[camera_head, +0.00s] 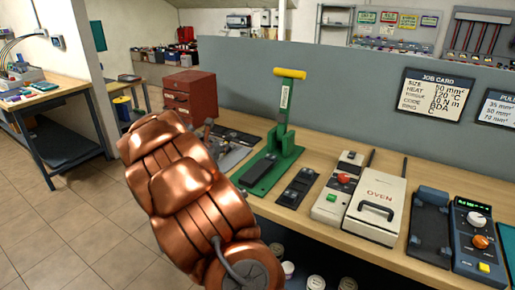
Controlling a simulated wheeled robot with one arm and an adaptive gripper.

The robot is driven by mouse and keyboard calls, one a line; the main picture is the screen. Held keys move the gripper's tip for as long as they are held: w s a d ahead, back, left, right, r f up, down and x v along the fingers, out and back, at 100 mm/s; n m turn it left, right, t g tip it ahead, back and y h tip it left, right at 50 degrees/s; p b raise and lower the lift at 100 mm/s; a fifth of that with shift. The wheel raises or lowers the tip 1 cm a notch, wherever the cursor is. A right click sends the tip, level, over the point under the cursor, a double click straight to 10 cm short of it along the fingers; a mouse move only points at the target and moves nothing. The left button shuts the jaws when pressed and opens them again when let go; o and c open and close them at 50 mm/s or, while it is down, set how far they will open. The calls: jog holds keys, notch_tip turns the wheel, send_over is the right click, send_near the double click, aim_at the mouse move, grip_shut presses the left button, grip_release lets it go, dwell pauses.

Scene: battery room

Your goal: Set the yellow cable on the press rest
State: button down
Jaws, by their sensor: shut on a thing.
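My copper-coloured arm (185,185) fills the left middle of the head view, in front of the bench's left end. My gripper cannot be made out; the arm hides what lies behind it. No yellow cable can be made out. A green press (283,130) with a yellow handle stands upright on the bench, right of my arm. A dark block lies on its green base. A low black rest with pads (297,187) lies just right of the press base; I cannot tell whether this is the press rest.
Right of the press on the wooden bench (385,160) stand a control box (339,190), a white oven (377,205), a black cradle (429,225) and a blue meter (470,237). A grey partition (340,95) rises behind. A red drawer cabinet (190,95) stands behind my arm. Floor is open at left.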

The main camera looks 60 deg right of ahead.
aim_at(257, 169)
jog(key=s+d+m+g, duration=0.1)
jog(key=s+d, duration=0.1)
jog(key=d, duration=0.1)
jog(key=s+d+f+g, duration=0.1)
jog(key=s+d, duration=0.2)
jog(key=s+d+f+m+g, duration=0.1)
jog(key=s+d, duration=0.2)
jog(key=d, duration=0.1)
jog(key=shift+s+f+m+h+p, duration=0.2)
jog(key=shift+f+m+h+p, duration=0.1)
jog(key=shift+h, duration=0.1)
jog(key=shift+s+d+f+g, duration=0.15)
jog(key=shift+s+d+g, duration=0.15)
jog(key=shift+s, duration=0.1)
jog(key=shift+f+b, duration=2.45)
jog(key=shift+f, duration=0.4)
jog(key=shift+a, duration=0.15)
jog(key=shift+f+b, duration=0.4)
jog(key=shift+f, duration=0.15)
jog(key=c, duration=0.9)
grip_release()
